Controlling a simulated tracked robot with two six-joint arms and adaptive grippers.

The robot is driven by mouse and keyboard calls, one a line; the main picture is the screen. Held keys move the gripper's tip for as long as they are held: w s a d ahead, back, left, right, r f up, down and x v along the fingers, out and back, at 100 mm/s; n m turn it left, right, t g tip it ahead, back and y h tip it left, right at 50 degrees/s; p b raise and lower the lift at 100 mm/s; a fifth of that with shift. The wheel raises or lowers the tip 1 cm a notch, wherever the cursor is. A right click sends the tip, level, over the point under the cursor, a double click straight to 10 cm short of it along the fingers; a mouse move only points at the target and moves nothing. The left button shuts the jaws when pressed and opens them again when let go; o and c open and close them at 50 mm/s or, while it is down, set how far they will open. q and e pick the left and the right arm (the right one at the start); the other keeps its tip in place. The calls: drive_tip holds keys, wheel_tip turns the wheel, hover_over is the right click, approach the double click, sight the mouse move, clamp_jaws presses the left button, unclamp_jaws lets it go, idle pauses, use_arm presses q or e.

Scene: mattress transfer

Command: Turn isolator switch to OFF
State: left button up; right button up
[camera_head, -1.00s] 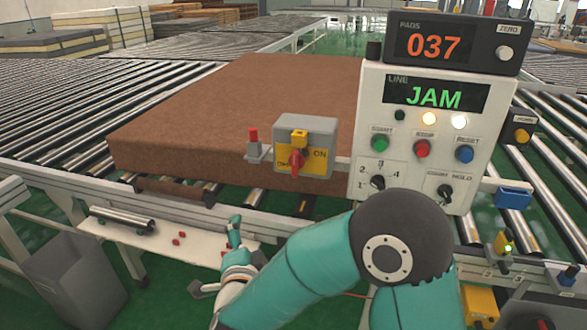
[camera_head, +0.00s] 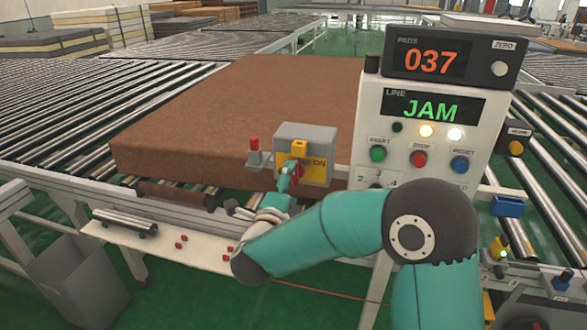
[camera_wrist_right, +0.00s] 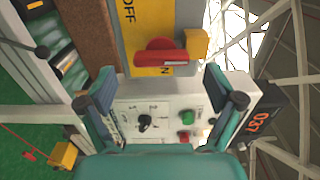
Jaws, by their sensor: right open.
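The isolator switch is a grey box (camera_head: 318,133) with a yellow OFF/ON plate (camera_head: 318,176). Its red handle (camera_head: 299,170) is partly hidden by my right gripper (camera_head: 287,180) in the head view. In the right wrist view the red handle (camera_wrist_right: 160,58) lies crosswise on the plate, beside the ON lettering, with OFF above it. My right gripper (camera_wrist_right: 160,92) is open, its two fingers apart on either side of the picture. The handle shows beyond and between them; contact cannot be told. My left gripper is not in view.
A brown mattress (camera_head: 235,105) lies on the rollers behind the switch. The control panel (camera_head: 410,150), showing JAM, stands right of the switch. A red-capped post (camera_head: 254,150) is close on its left. A grey bin (camera_head: 80,275) stands at lower left.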

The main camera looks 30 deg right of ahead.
sight(294, 177)
drive_tip(key=shift+p+x, duration=0.5)
drive_tip(key=shift+x, duration=1.65)
drive_tip(key=c, duration=1.1)
drive_tip(key=shift+a+f, duration=0.1)
drive_tip(key=shift+a, duration=0.1)
drive_tip(key=shift+c, duration=0.3)
drive_tip(key=shift+d, duration=0.1)
